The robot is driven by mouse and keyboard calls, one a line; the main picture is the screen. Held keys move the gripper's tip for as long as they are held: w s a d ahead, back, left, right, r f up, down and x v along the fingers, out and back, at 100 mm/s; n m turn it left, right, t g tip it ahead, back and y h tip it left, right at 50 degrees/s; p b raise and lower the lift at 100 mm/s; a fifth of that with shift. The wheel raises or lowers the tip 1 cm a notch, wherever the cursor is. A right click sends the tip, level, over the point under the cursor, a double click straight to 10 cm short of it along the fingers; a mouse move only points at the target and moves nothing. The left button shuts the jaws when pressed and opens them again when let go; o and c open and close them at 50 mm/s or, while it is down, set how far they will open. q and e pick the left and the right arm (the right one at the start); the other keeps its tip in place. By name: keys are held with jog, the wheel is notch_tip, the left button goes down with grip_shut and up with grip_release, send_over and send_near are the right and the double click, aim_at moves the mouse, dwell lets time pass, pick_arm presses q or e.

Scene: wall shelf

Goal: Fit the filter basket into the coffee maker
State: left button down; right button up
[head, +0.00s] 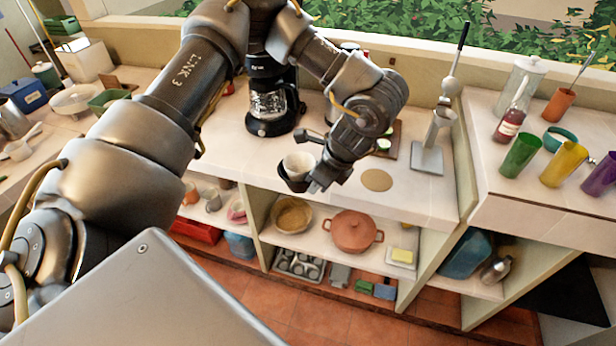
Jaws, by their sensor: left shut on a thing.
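The black coffee maker (257,66) stands on the counter at the back, with a glass carafe (270,104) in its lower part. My left arm passes in front of its top and hides it. The filter basket (292,184) is a small dark cup with a white paper filter (299,164) in it. My left gripper (312,180) is shut on the basket and holds it roughly upright, in front of and to the right of the coffee maker, apart from it. My right gripper is not in view.
A round cork mat (377,180) lies on the counter right of my gripper. A metal press stand (428,158) is farther right. Coloured cups (520,155) stand on the right counter. Shelves below hold an orange pot (353,231) and a bowl (292,217).

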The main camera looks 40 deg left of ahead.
pick_arm(q)
jog(key=s+d+r+n+g+h+b, duration=0.1)
jog(key=d+n+g+h, duration=0.1)
jog(key=n, duration=0.6)
jog(key=s+d+r+n+g+h+b, duration=0.1)
jog(key=d+n, duration=0.3)
jog(key=n, duration=0.4)
jog(key=shift+s+d+r+n+g+h, duration=0.35)
jog(key=shift+s+r+g+h, duration=0.15)
jog(key=shift+s+r+h, duration=0.25)
jog(key=shift+a, duration=0.1)
